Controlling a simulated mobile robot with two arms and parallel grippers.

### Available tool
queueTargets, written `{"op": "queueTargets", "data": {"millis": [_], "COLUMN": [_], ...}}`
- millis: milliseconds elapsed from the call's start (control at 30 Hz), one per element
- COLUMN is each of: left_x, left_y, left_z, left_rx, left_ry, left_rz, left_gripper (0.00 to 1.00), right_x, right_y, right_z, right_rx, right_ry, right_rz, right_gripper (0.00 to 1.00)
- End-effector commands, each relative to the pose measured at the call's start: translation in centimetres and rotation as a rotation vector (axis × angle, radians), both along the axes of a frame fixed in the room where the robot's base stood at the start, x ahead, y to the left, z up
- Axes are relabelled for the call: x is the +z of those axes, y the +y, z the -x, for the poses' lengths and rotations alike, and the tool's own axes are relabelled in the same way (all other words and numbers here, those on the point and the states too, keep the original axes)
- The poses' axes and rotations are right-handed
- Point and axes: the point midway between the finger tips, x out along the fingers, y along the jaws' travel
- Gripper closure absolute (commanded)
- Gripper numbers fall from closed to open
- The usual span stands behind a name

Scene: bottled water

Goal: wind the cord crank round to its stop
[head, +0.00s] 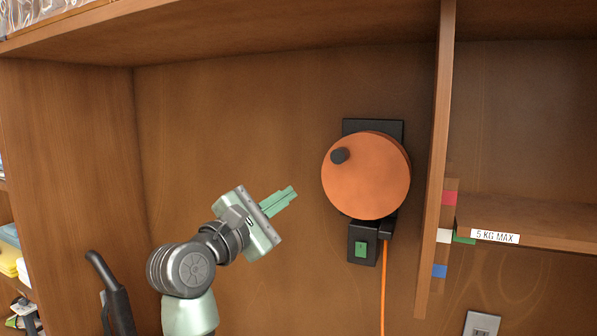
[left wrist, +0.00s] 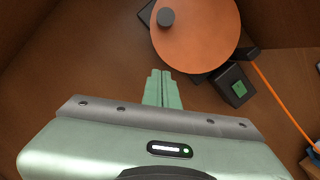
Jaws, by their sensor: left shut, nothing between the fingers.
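The cord crank is an orange disc (head: 368,180) on a black plate on the wooden back panel, right of centre in the head view. Its dark knob (head: 340,156) is at the disc's upper left. The disc (left wrist: 205,38) and knob (left wrist: 166,17) also show at the top of the left wrist view. An orange cord (head: 383,290) hangs down below it. My left gripper (head: 290,192) is shut and empty, to the left of the disc and apart from it, lower than the knob. My right gripper is in neither view.
Below the disc is a black box (head: 358,254) with a green patch. A wooden upright (head: 434,170) stands close to its right. Further right are a shelf labelled "5 KG MAX" (head: 495,237) and a grey wall plate (head: 481,324). The panel left of the disc is bare.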

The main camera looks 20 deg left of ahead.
Motion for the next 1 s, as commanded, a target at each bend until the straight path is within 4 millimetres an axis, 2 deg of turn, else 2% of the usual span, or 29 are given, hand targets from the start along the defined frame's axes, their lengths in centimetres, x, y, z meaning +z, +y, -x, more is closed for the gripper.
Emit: {"op": "queueTargets", "data": {"millis": [167, 267, 633, 800, 1000], "left_x": [0.3, 0.6, 2.0, 3.8, 4.3], "left_y": [-0.7, -1.0, -2.6, -4.5, -5.5], "left_z": [-1.1, -2.5, -10.0, -9.7, -9.6], "left_rx": [-0.025, -0.024, -0.022, -0.022, -0.021], "left_ry": [0.015, 0.016, 0.015, 0.011, 0.012], "left_rz": [0.060, 0.057, 0.052, 0.051, 0.052], "left_gripper": [1.00, 1.00, 1.00, 1.00, 1.00], "right_x": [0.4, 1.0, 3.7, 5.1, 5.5], "right_y": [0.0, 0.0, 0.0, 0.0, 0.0], "right_z": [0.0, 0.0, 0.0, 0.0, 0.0], "right_rx": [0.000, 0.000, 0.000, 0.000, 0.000], "right_ry": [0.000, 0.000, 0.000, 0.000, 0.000], "right_rz": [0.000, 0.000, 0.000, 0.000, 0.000], "right_gripper": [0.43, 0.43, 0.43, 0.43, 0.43]}}
